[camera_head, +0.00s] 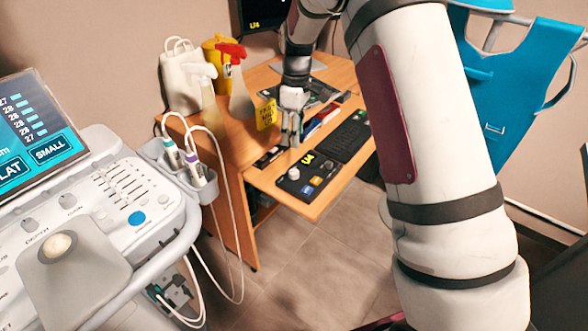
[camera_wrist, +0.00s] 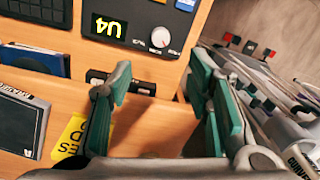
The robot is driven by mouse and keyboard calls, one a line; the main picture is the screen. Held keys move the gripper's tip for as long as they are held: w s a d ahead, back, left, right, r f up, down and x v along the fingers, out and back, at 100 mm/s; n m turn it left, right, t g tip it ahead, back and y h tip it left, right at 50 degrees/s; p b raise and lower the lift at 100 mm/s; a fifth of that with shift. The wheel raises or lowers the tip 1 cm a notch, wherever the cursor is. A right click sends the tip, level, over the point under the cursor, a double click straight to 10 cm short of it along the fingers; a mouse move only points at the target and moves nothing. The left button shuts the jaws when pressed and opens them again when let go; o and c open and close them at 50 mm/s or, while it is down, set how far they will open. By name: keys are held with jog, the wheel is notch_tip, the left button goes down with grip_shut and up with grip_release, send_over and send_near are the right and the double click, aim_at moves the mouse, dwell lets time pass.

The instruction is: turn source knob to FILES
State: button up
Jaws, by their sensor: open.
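A black control box (camera_head: 300,184) with a lit yellow-green U4 display sits on the pulled-out shelf of the wooden desk. Its round white knob (camera_head: 293,174) is beside the display, and a blue button is near it. In the wrist view the knob (camera_wrist: 160,37) is at the top centre, with the display upside down to its left. I cannot read any FILES label or tell the knob's pointing. My gripper (camera_head: 290,138) is open and empty above the desk edge, behind the box. In the wrist view its green-padded fingers (camera_wrist: 162,80) are apart, not touching the knob.
Spray bottles (camera_head: 240,98) stand on the desk's left.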

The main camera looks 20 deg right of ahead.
aim_at(294, 171)
jog(key=f, duration=0.8)
jog(key=f+b, duration=0.1)
jog(key=f, duration=0.4)
jog(key=shift+s+a, duration=0.2)
jog(key=shift+s, duration=0.05)
jog(key=shift+c, duration=0.6)
grip_shut()
